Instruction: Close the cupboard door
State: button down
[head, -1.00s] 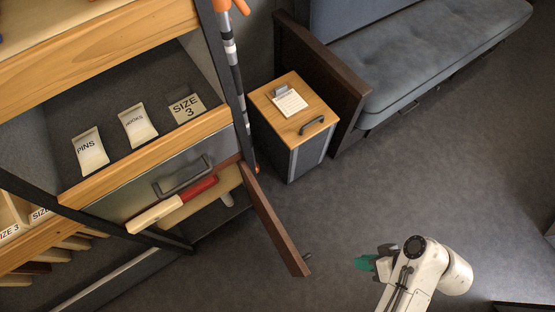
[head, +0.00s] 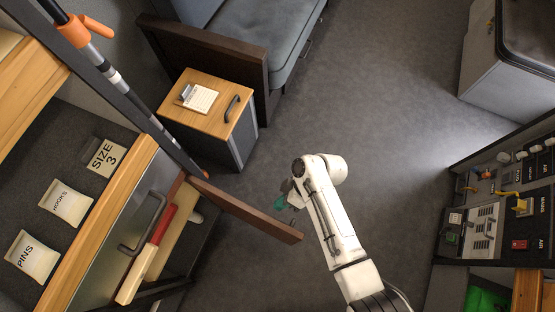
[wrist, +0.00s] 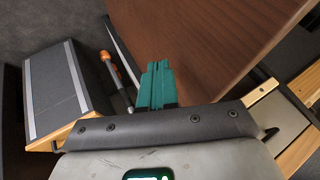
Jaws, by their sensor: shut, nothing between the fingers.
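The cupboard door (head: 250,212) is a brown wooden panel standing open from the lower part of the shelf unit, with a small knob near its free end. In the wrist view the door (wrist: 210,40) fills the upper middle and right as a broad brown face. My gripper (head: 281,203) is just behind the door's far side in the head view. Its teal fingers (wrist: 156,84) are together and empty, pointing toward the door face in the wrist view. Whether they touch the door I cannot tell. The cupboard's inside is mostly hidden.
A small wood-topped cabinet (head: 208,102) stands behind. A control panel (head: 498,205) is at the right. The middle floor is open.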

jog(key=shift+s+a+r+p, duration=0.15)
jog(key=shift+s+a, duration=0.1)
jog(key=shift+s, duration=0.4)
jog(key=shift+s+a+f+p, duration=0.15)
jog(key=shift+s+a, duration=0.1)
jog(key=shift+s, duration=0.4)
jog(key=shift+r, duration=0.1)
